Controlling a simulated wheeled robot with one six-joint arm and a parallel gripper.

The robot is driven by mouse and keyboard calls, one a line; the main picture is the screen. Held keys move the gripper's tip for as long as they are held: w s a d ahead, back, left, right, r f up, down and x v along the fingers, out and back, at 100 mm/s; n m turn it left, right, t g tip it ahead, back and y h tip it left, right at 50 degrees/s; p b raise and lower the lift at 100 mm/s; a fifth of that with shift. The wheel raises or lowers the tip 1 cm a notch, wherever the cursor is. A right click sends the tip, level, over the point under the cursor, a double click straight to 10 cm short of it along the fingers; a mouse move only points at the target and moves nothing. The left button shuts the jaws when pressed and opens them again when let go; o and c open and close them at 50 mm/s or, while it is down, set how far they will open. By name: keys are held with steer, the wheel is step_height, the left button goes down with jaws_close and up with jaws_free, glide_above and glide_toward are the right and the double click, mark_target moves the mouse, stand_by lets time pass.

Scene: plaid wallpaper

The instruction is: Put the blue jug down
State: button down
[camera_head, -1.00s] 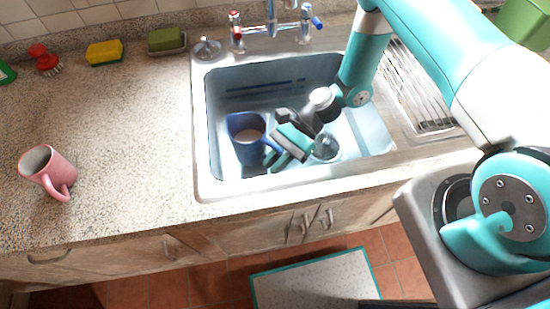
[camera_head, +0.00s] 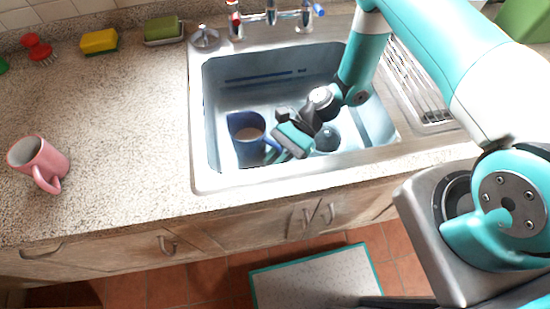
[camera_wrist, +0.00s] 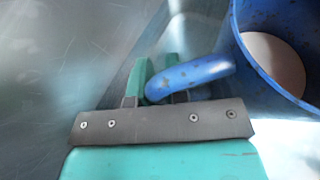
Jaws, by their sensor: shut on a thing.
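The blue jug (camera_head: 247,140) is in the sink basin (camera_head: 225,177), towards its left side. It looks upright, and something pale shows inside it. In the wrist view the jug (camera_wrist: 245,55) is at the right, with its blue handle (camera_wrist: 190,77) reaching left between the green fingertips. My gripper (camera_head: 276,147) is on the right side of the jug and shut on the handle. It also shows in the wrist view (camera_wrist: 158,80). Whether the jug's base touches the basin floor cannot be told.
A pink mug (camera_head: 40,162) stands on the counter (camera_head: 110,130) at the left. The tap (camera_head: 271,14) is behind the basin. A yellow sponge (camera_head: 99,41), a green sponge (camera_head: 163,29) and a red brush (camera_head: 38,48) lie at the back. The counter's middle is clear.

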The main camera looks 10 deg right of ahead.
steer(key=shift+f+b, duration=0.3)
steer(key=shift+f, duration=0.15)
steer(key=c, duration=1.1)
jaws_free()
steer(key=shift+o, duration=0.2)
